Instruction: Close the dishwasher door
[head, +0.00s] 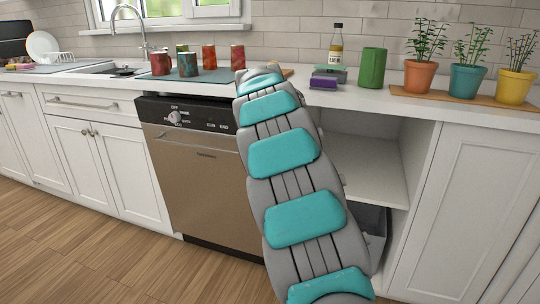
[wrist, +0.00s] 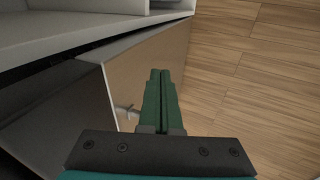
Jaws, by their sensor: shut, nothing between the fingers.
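The dishwasher (head: 205,190) stands under the counter, left of my arm in the head view. It has a brushed steel front and a black control panel (head: 190,115) with a round knob. Contact cannot be told. In the head view my arm hides the gripper.
Several cans (head: 188,64) stand on the counter (head: 110,80) above the dishwasher. An open shelf (head: 362,165) with a grey bin (head: 374,222) is right of my arm. Potted plants (head: 420,75) stand at the right. The wooden floor (head: 90,245) in front is clear.

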